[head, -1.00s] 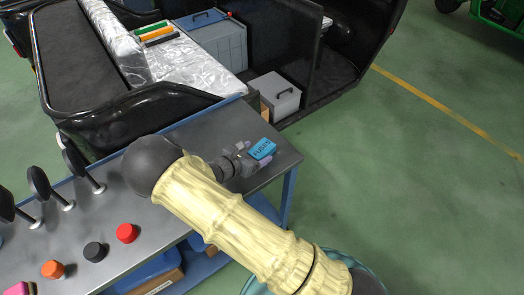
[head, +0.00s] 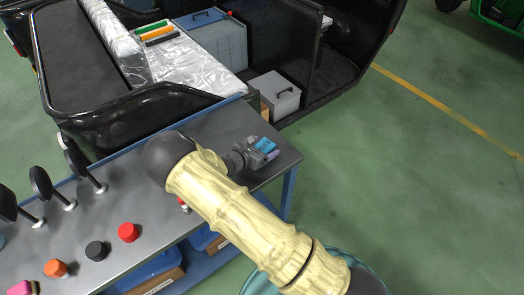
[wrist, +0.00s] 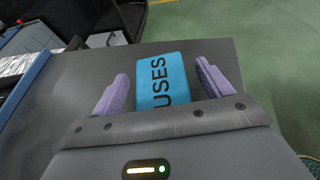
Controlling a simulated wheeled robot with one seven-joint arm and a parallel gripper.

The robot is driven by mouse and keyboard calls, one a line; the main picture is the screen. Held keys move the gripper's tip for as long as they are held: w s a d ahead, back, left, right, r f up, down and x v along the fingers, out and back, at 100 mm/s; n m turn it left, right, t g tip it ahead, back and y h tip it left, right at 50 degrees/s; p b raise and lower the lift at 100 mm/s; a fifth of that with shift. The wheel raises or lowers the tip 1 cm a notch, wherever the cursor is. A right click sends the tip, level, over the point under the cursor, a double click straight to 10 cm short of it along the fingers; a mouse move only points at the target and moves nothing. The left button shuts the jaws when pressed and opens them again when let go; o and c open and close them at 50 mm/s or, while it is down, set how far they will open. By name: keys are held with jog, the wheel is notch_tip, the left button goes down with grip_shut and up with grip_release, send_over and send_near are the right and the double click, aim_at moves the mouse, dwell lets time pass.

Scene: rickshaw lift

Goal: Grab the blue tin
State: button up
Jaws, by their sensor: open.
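The blue tin (wrist: 160,80) has dark lettering, of which "USES" shows in the wrist view. It sits at the right end of the grey workbench (wrist: 215,55). In the head view the tin (head: 265,144) shows just at my gripper's end. My gripper (wrist: 160,88) is open, with one purple finger on each side of the tin. The tin's near end is hidden behind the gripper body. My gripper (head: 264,150) also shows in the head view.
A red cap (head: 128,232), a black cap (head: 96,251) and an orange cap (head: 55,268) stand on the bench's left part. Black round-headed parts (head: 42,183) stand along its back. A black rickshaw (head: 130,115) with a grey case (head: 275,97) is behind. Green floor lies right.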

aim_at(263, 147)
jog(key=c, duration=1.1)
jog(key=shift+r, duration=0.1)
notch_tip(263, 147, up, 18)
dwell(0.4)
